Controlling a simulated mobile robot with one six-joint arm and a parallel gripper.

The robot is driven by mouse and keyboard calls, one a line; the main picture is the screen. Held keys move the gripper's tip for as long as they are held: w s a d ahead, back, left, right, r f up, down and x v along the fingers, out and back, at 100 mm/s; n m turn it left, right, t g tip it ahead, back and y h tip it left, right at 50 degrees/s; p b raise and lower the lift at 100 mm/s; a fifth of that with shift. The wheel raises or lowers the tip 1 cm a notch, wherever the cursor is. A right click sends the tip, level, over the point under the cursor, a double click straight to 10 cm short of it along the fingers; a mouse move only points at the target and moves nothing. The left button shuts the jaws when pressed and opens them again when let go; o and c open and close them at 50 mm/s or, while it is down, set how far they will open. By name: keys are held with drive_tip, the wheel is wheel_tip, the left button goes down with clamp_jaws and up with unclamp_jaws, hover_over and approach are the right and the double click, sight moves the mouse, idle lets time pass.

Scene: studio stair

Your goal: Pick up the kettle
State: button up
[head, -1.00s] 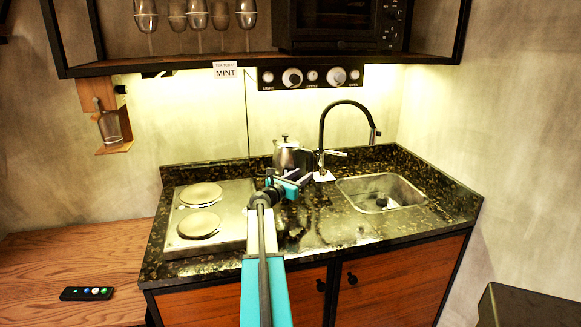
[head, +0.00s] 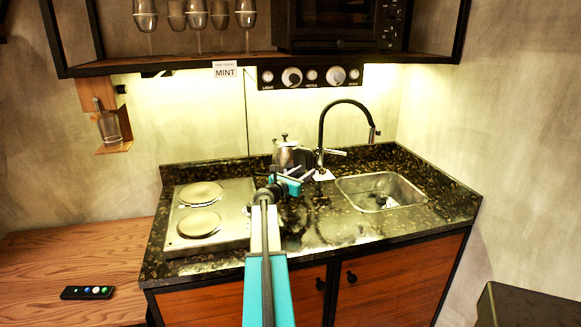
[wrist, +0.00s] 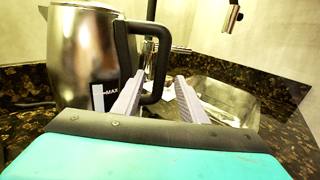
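The kettle (head: 287,155) is shiny metal with a lid knob and stands upright on the dark speckled counter against the back, left of the tap. In the wrist view its metal body (wrist: 85,60) fills the left, with a black loop handle (wrist: 159,62) on its right side. My gripper (head: 303,175) is in front of the kettle, partly covering its lower part. In the wrist view my gripper (wrist: 160,76) is open, its two grey fingers apart. The handle's upright part shows between the fingertips; I cannot tell whether it is within their reach or beyond.
A black tap (head: 323,135) rises just right of the kettle, close to my fingers. A sink (head: 350,190) lies to the right, a two-plate hob (head: 180,240) to the left. A shelf (head: 160,66) with glasses and an oven hangs above. The counter front is clear.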

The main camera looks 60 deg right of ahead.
sight(309, 168)
drive_tip(key=shift+s+d+r+p, duration=0.1)
drive_tip(key=shift+s+d+p, duration=0.1)
drive_tip(key=shift+d+p, duration=0.5)
drive_tip(key=shift+s+d+p, duration=0.2)
drive_tip(key=shift+d, duration=0.75)
drive_tip(key=shift+s+d+p, duration=0.15)
drive_tip(key=shift+d, duration=0.75)
clamp_jaws()
